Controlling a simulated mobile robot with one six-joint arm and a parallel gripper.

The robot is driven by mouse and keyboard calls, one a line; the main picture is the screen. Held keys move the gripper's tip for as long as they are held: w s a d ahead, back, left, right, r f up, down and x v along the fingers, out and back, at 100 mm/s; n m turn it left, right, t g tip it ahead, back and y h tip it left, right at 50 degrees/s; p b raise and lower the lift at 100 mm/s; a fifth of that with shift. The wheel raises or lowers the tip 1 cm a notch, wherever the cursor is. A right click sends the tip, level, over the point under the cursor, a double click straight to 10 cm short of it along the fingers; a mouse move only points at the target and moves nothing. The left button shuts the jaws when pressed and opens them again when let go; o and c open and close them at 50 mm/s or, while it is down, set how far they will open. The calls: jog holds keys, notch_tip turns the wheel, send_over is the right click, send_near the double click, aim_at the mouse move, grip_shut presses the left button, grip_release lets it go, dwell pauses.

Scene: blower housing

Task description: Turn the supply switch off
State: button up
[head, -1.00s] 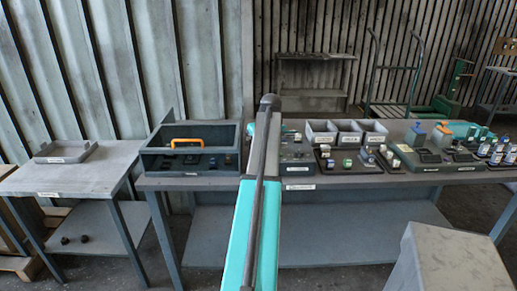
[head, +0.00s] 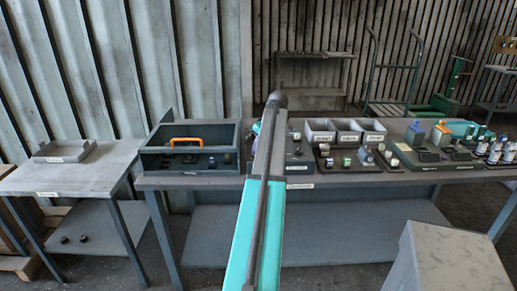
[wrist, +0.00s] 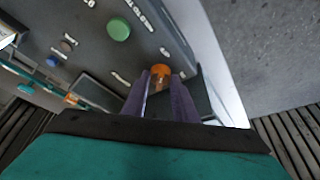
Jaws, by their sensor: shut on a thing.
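In the wrist view, a grey control panel (wrist: 88,40) with white lettering carries a large green button (wrist: 118,28), small dark red and blue parts, and an orange knob (wrist: 160,70) near its edge. The knob looks like the supply switch, but its label is too blurred to read. My gripper (wrist: 161,80) has its two purple fingers on either side of the orange knob and is shut on it. The fingers hide the knob's lower part. In the head view my arm covers most of the panel and the gripper.
A dark open box with an orange handle (head: 186,142) stands left of my arm on the bench (head: 400,180). Grey bins (head: 346,136) and several small parts on dark trays stand to the right. A side table (head: 85,175) holds a shallow tray (head: 64,150).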

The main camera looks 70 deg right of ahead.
jog(key=o, duration=1)
jog(key=b+v, duration=0.2)
jog(key=v, duration=1.2)
jog(key=shift+f, duration=0.1)
